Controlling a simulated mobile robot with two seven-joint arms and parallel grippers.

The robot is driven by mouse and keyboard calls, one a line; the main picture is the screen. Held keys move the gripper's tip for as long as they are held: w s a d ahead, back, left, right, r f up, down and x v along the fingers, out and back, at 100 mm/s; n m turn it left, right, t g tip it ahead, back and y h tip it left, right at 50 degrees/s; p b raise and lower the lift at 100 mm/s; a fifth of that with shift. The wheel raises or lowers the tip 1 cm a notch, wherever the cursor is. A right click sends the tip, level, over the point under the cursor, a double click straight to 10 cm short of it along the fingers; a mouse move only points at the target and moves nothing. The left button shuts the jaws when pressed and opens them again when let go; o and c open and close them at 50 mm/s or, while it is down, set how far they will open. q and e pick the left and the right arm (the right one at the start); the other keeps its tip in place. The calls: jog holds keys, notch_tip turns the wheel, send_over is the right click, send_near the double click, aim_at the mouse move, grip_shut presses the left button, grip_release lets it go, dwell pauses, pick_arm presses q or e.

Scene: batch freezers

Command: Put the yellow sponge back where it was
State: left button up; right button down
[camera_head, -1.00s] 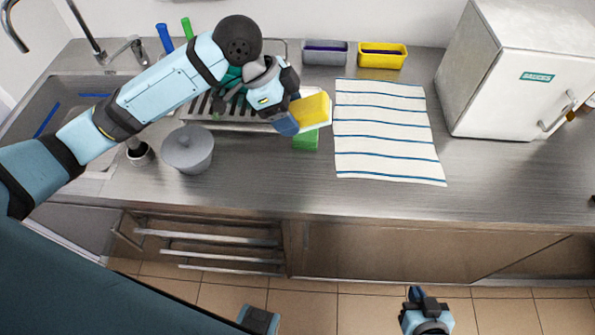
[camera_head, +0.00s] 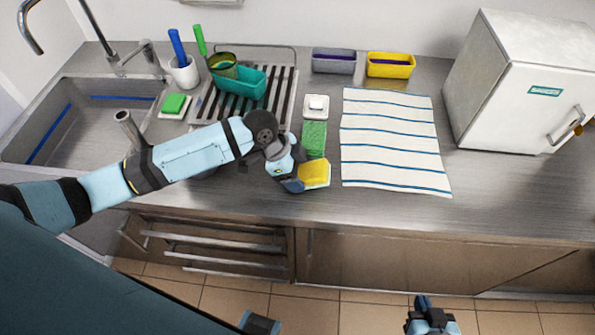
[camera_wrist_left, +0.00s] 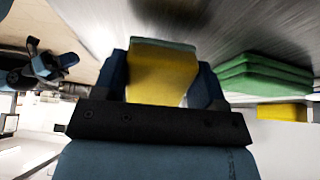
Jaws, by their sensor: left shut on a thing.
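The yellow sponge (camera_head: 315,174) is held between the fingers of my left gripper (camera_head: 303,177), over the front part of the steel counter. In the left wrist view the yellow sponge (camera_wrist_left: 163,75) fills the space between the two dark blue fingers. Green sponges (camera_head: 314,138) lie just behind it, left of the striped towel; in the wrist view the green sponges (camera_wrist_left: 265,77) look stacked. Another green sponge (camera_head: 173,103) is on a white dish by the sink. My right gripper (camera_head: 424,303) is low, in front of the counter; its finger opening is unclear.
A white dish (camera_head: 316,112) with a small white block is behind the green sponges. The striped towel (camera_head: 390,145) lies to the right, with grey (camera_head: 334,62) and yellow (camera_head: 390,66) containers behind. A drying rack (camera_head: 282,101) and sink (camera_head: 80,125) are left. The front-right counter is clear.

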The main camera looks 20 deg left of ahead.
pick_arm(q)
jog(key=shift+f, duration=0.25)
jog(key=o, duration=1)
jog(key=v, duration=1.2)
jog(key=shift+r+b, duration=0.1)
jog(key=shift+b, duration=0.2)
jog(key=shift+s, duration=0.1)
